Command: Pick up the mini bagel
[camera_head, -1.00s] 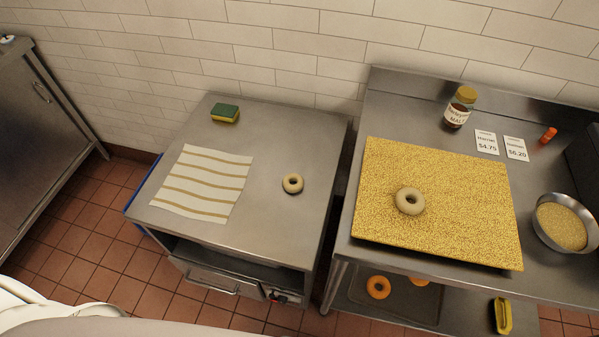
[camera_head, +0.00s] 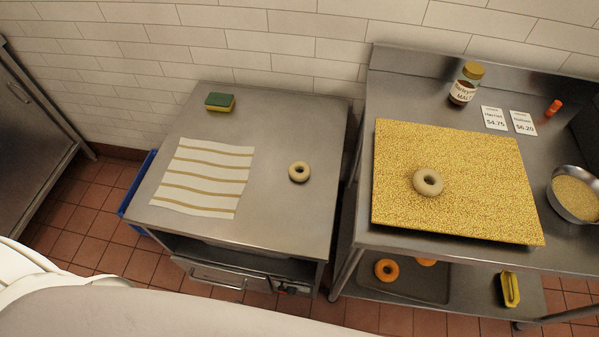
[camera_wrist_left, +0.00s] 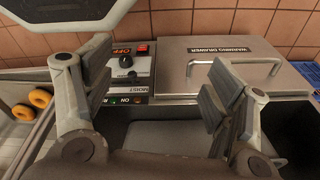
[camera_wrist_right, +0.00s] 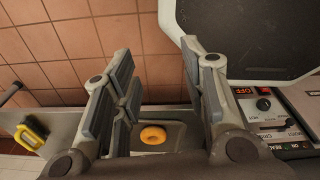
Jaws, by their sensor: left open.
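A larger-looking pale bagel (camera_head: 427,181) lies on the golden, grainy board (camera_head: 480,210) on the right counter. Neither gripper shows in the head view. My left gripper (camera_wrist_left: 158,88) is open and empty in its wrist view, facing the warming drawer front. My right gripper (camera_wrist_right: 158,82) is open and empty in its wrist view; an orange ring (camera_wrist_right: 153,135) shows beyond its fingers on a lower shelf. Neither pale bagel shows in the wrist views.
The striped cloth (camera_head: 203,178) and a green-yellow sponge (camera_head: 219,102) lie on the left table. A jar (camera_head: 466,83), price cards (camera_head: 494,118) and a metal bowl (camera_head: 577,197) stand around the board. A gap separates the two tables. Bare steel surrounds the small bagel.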

